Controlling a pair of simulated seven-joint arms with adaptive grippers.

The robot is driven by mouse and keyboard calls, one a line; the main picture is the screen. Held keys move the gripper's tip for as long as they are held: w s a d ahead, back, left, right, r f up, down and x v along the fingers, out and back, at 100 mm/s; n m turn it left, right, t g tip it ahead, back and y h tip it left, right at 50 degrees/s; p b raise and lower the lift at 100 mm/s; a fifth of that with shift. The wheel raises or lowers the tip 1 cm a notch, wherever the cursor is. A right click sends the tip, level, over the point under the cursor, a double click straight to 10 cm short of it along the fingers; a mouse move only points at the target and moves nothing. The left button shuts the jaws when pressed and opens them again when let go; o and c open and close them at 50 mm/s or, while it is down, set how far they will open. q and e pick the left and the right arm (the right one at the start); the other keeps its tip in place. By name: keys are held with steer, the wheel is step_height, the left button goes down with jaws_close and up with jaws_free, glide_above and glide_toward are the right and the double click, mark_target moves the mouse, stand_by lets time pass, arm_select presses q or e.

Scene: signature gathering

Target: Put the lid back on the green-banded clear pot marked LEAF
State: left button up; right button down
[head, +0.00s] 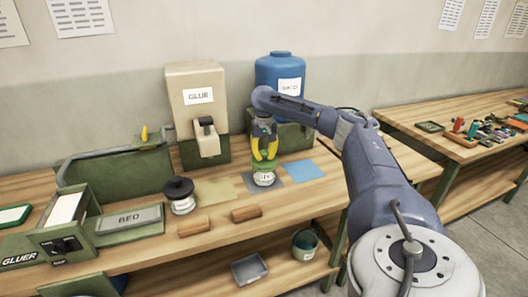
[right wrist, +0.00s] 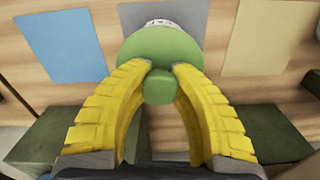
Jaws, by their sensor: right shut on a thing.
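The clear pot (head: 264,179) with a white label stands on a grey mat (head: 246,184) in the head view; the label's text is too small to read surely. The green lid (head: 263,166) is right over the pot's mouth. It fills the middle of the right wrist view (right wrist: 160,45) and hides nearly all of the pot. I cannot tell whether lid and rim touch. My right gripper (head: 264,156) points down from above, its yellow fingers shut on the lid's green knob (right wrist: 158,88). My left gripper is not in view.
A black-topped jar (head: 181,200) and two wooden blocks (head: 194,226) (head: 246,213) stand left of the pot. A tan mat (head: 214,190) and a blue mat (head: 304,169) flank the grey one. The glue dispenser (head: 195,95) and blue tank (head: 280,70) stand behind.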

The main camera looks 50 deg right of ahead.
steer(key=c, duration=0.6)
jaws_free()
steer(key=shift+o, duration=0.2)
steer(key=shift+r, duration=0.15)
steer(key=shift+r, duration=3.35)
steer(key=shift+o, duration=0.2)
jaws_close()
steer(key=shift+f, duration=2.6)
